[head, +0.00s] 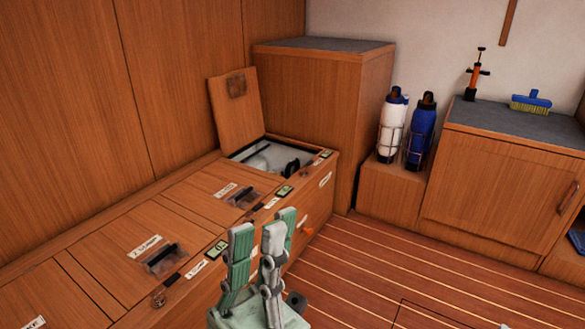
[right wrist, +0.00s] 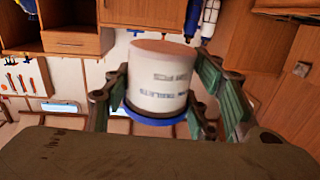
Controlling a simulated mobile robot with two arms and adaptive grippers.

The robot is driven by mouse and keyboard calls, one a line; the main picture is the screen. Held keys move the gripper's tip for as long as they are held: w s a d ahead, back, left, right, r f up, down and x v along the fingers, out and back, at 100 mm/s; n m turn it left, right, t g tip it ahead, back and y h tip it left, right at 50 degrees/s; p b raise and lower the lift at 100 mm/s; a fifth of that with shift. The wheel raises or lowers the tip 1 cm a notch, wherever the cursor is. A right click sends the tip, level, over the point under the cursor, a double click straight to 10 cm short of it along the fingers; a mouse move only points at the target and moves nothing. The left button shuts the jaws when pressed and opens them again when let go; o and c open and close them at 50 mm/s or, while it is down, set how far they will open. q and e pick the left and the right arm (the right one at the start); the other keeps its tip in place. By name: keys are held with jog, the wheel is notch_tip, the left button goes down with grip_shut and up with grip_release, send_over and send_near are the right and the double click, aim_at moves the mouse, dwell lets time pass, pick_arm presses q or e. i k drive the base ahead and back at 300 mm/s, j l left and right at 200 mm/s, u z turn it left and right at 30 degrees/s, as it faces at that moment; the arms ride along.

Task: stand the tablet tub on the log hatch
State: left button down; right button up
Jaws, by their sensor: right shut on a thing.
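The tablet tub (right wrist: 158,82), white with printed lettering and a blue band at one end, shows in the right wrist view. My right gripper (right wrist: 158,95) is shut on it, with green-padded fingers on both sides. Neither is visible in the head view. My left gripper (head: 257,235) is at the bottom middle of the head view, fingers up and apart, with nothing between them. The wooden bench has closed lids: a middle one (head: 205,183) and a nearer one (head: 125,228), each with a dark handle and a label. I cannot read which is the log hatch.
A farther hatch lid (head: 236,108) stands open over a bin (head: 268,156) holding pale and dark things. White (head: 393,125) and blue (head: 420,130) bottles stand in wire holders. An orange pump (head: 473,80) and a brush (head: 531,101) sit on the right cabinet. The striped floor is mostly clear.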

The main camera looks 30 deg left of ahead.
aim_at(228, 173)
jog(key=i+l, duration=0.1)
jog(key=i, duration=0.65)
jog(key=i+l+u, duration=0.1)
jog(key=i, duration=0.65)
jog(key=i+u, duration=0.2)
jog(key=u, duration=0.2)
jog(key=i+u, duration=0.2)
jog(key=u, duration=0.2)
jog(key=i+u, duration=0.15)
jog(key=u, duration=0.25)
jog(key=i+l+u, duration=0.15)
jog(key=u, duration=0.25)
jog(key=i+u, duration=0.2)
jog(key=u, duration=0.2)
jog(key=i+u, duration=0.2)
jog(key=u, duration=0.15)
jog(key=i+l+u, duration=0.15)
jog(key=u, duration=0.25)
